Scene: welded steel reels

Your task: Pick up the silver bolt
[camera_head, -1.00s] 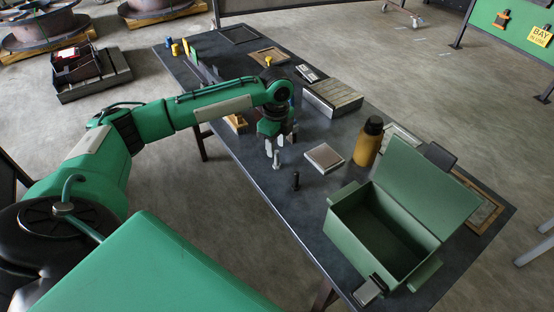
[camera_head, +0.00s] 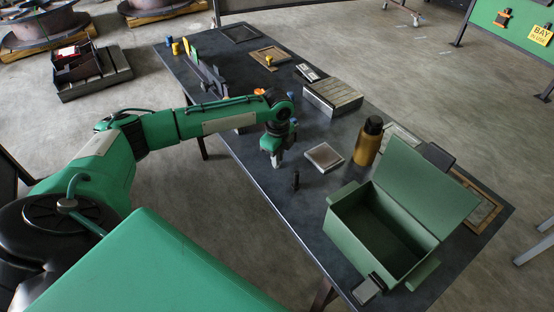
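My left gripper (camera_head: 277,160) points down at the near edge of the dark table, with its fingertips low over the tabletop. The silver bolt stood upright at this spot a second ago; now the gripper covers it, and I cannot make it out apart from the pale fingers. Whether the fingers are closed on it does not show. A dark bolt (camera_head: 295,181) stands upright just to the right and nearer, apart from the gripper. My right gripper is not in view.
A flat grey-topped block (camera_head: 324,157) lies right of the gripper. An amber bottle (camera_head: 368,142) with a black cap stands behind an open green box (camera_head: 348,228). A ribbed metal block (camera_head: 333,97) lies farther back. The table (camera_head: 258,172) has bare space near its front edge.

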